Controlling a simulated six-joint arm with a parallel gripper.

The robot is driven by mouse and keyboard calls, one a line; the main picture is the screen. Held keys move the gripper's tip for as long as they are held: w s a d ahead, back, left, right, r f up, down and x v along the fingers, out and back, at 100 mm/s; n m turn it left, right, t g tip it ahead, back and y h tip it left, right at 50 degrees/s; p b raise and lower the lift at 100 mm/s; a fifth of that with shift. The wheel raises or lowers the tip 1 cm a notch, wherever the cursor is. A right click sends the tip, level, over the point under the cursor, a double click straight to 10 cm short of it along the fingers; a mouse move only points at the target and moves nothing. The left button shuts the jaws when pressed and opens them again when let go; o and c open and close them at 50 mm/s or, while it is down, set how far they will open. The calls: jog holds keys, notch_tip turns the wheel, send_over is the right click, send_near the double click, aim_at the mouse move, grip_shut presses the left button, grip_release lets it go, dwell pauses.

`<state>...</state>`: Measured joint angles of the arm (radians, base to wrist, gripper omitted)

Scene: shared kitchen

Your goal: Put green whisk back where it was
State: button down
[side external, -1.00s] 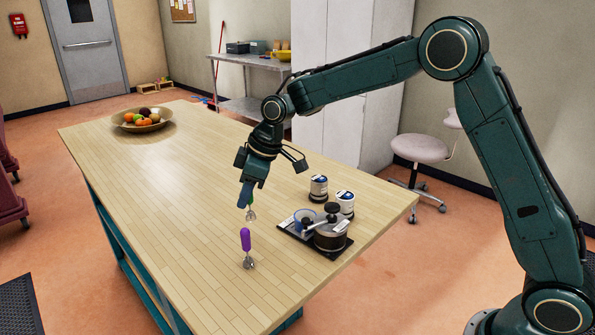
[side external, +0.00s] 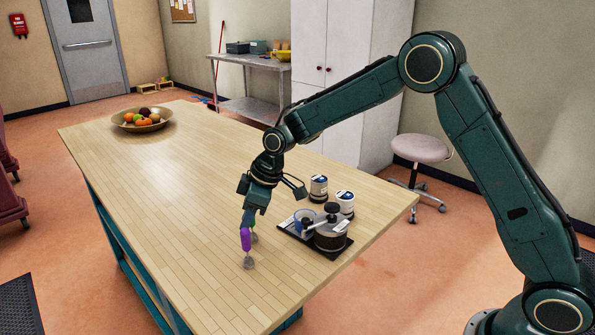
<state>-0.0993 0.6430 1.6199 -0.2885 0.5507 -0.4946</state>
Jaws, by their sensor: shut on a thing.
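My gripper (side external: 251,214) is low over the near part of the wooden table (side external: 180,195).
Right of my gripper is a dark tray (side external: 318,251) with a blue-rimmed cup (side external: 304,217) and a lidded pot (side external: 331,237). Two labelled jars (side external: 319,189) stand behind it. A fruit bowl (side external: 142,126) is at the far left end. The table's left and middle are clear.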

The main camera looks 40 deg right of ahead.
jog(key=shift+f, duration=0.15)
jog(key=c, duration=1.3)
grip_release()
jog(key=v, duration=1.2)
jog(key=shift+r, duration=0.2)
